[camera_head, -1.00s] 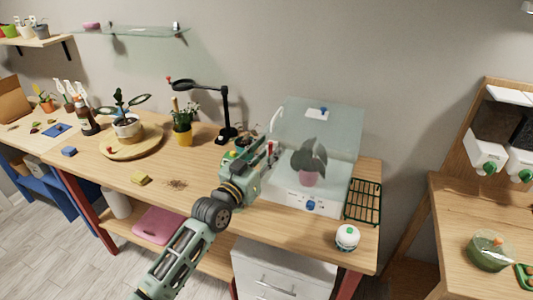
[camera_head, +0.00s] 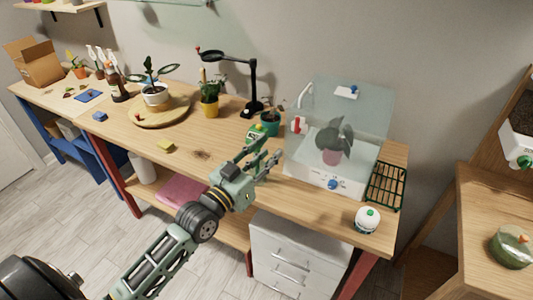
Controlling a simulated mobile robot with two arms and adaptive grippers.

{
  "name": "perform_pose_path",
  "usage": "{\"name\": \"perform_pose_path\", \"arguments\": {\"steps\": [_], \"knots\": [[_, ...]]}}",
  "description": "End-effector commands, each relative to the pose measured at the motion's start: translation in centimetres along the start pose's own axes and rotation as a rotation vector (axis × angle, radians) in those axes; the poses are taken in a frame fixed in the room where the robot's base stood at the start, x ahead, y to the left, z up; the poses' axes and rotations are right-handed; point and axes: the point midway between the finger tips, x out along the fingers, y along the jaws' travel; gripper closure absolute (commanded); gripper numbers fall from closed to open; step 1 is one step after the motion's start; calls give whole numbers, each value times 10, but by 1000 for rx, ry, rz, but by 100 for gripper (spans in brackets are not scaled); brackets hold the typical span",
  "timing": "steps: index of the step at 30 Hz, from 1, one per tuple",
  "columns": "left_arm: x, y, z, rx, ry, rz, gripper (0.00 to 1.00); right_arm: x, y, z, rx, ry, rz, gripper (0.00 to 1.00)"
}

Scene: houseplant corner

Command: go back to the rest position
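My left gripper (camera_head: 266,158) is above the front part of the wooden workbench (camera_head: 130,145), left of the clear propagator box (camera_head: 305,170). Its two fingers are spread, with nothing seen between them. Its arm comes in from the bottom left. A small green item (camera_head: 256,131) shows just behind the fingers on the bench. The propagator box holds a dark-leaved plant in a pink pot (camera_head: 331,157). My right gripper is not in view.
A teal pot (camera_head: 270,127), a black lamp (camera_head: 254,85) and a yellow pot (camera_head: 210,109) stand behind the gripper. A green wire rack (camera_head: 386,187) and a white round timer (camera_head: 367,221) are to the right. White drawers (camera_head: 290,255) stand under the bench.

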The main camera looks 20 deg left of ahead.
Motion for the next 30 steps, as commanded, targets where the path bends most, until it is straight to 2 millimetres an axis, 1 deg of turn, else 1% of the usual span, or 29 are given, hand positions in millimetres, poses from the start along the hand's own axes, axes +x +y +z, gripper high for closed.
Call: {"name": "perform_pose_path", "arguments": {"steps": [12,14,16,17,20,21,23,24,26,27,29,30], "knots": [[0,0,0,0,0,0,71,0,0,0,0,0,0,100],[0,-1,5,-1,-9,-3,71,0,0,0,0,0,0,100],[-1,-4,22,-3,-36,-13,71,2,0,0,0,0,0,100],[-1,-7,34,-4,-56,-21,71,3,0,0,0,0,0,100],[-8,-16,90,-8,-151,-52,71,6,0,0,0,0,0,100],[-13,-20,118,-10,-200,-66,71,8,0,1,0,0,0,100],[-24,-24,162,-11,-277,-86,71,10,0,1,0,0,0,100],[-32,-26,189,-11,-326,-98,71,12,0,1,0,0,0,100],[-47,-28,229,-12,-399,-114,71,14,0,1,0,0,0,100],[-58,-28,255,-14,-447,-123,71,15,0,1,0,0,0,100],[-76,-27,293,-15,-520,-134,71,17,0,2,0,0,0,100],[-90,-26,318,-14,-570,-140,71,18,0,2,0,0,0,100]]}}
